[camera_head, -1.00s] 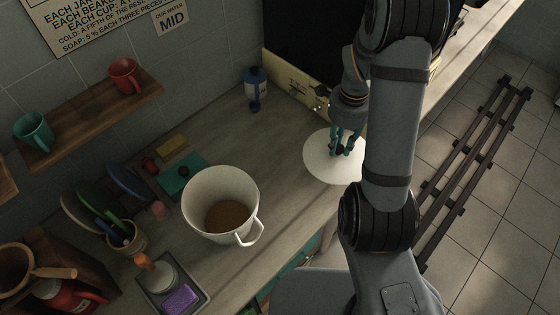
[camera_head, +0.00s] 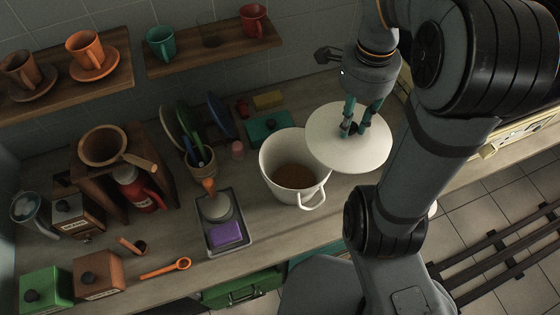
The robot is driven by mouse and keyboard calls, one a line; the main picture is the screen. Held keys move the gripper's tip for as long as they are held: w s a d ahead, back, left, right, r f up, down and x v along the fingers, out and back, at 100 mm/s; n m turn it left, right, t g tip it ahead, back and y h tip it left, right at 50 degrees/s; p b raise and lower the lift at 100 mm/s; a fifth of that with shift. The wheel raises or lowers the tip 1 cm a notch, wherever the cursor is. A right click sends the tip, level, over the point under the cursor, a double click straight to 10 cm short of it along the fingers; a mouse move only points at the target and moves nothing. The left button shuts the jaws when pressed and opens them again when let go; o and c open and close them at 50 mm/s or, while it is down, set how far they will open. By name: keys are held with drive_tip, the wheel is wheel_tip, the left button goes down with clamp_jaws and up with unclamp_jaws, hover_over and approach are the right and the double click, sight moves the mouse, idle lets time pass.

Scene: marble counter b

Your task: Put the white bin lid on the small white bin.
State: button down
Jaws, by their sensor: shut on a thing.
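The white bin lid (camera_head: 345,150) is a round disc with a dark knob at its centre. My gripper (camera_head: 353,128) is shut on that knob from above and holds the lid roughly level. The small white bin (camera_head: 270,165) stands upright and open on the counter, with brown contents (camera_head: 294,175) inside and a handle at its lower right. The lid is to the right of the bin and overlaps the right part of its rim in this view. How high it is above the rim I cannot tell.
A tray with a purple sponge (camera_head: 226,233) lies left of the bin. A utensil pot (camera_head: 200,160), plates and a green box (camera_head: 268,127) stand behind it. A wall shelf (camera_head: 215,48) with mugs is above. Bare counter lies in front of the bin.

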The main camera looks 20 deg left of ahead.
drive_tip(key=shift+s+d, duration=0.15)
drive_tip(key=shift+s, duration=0.5)
drive_tip(key=shift+s+f+n, duration=0.2)
drive_tip(key=shift+s+n, duration=0.05)
drive_tip(key=shift+n, duration=0.15)
drive_tip(key=a+f+p, duration=0.2)
drive_tip(key=a+f, duration=0.8)
drive_tip(key=a, duration=0.1)
drive_tip(key=shift+a+f, duration=0.3)
drive_tip(key=shift+f, duration=0.1)
drive_tip(key=shift+f, duration=0.1)
drive_tip(key=shift+w+f, duration=0.1)
drive_tip(key=c, duration=1.5)
unclamp_jaws()
